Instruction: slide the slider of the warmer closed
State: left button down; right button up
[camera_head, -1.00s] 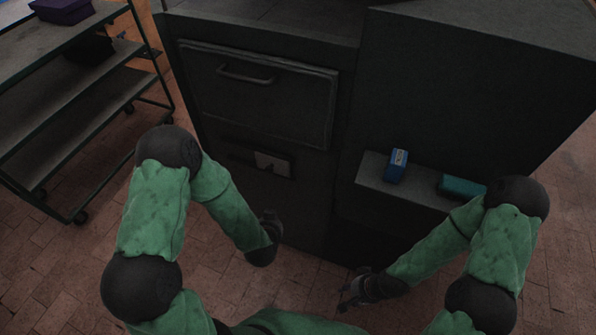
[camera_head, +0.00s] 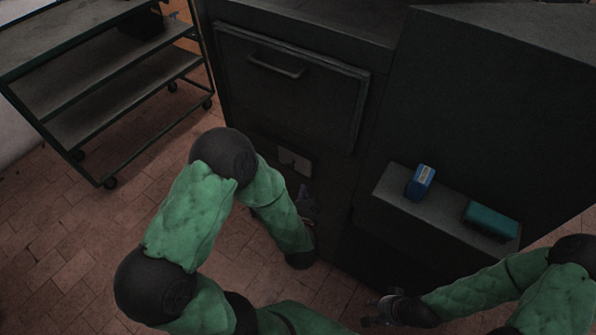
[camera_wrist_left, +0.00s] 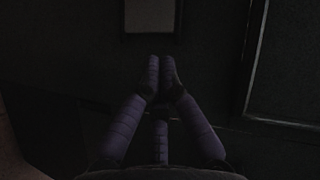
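The warmer (camera_head: 255,110) is a dark cabinet with a framed front panel and bar handle (camera_head: 277,67). Below that panel a small pale plate (camera_head: 294,161), which looks like the slider, sits in a dark recess; my left arm is close in front of its left side. The plate also shows at the top of the left wrist view (camera_wrist_left: 150,17). My left gripper (camera_head: 306,203) is low at the cabinet front, below the plate; its fingertips (camera_wrist_left: 160,60) are together, with nothing seen between them. My right gripper (camera_head: 371,313) is low, apart from the cabinet; its finger opening is unclear.
A ledge (camera_head: 440,235) juts from the cabinet's right part, with a blue box (camera_head: 420,183) and a teal box (camera_head: 491,220) on it. A green shelf cart (camera_head: 110,100) stands at left. The brick floor (camera_head: 100,240) between is clear.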

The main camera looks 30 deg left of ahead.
pick_arm(q)
jog(key=b, duration=0.3)
send_near(297, 162)
jog(key=w+d, duration=0.1)
jog(key=w, duration=0.2)
jog(key=shift+w+a+f+b, duration=0.15)
jog(key=shift+a+f+b, duration=0.15)
jog(key=shift+a+b, duration=0.25)
jog(key=shift+w+a+f+b, duration=0.2)
jog(key=shift+a+f+b, duration=0.1)
jog(key=shift+a, duration=0.35)
jog(key=shift+w+a+f, duration=0.1)
jog(key=shift+w+a, duration=0.05)
jog(key=shift+a, duration=0.25)
jog(key=a+b, duration=0.2)
jog(key=a, duration=1)
jog(key=shift+w+a, duration=0.3)
jog(key=shift+w, duration=0.15)
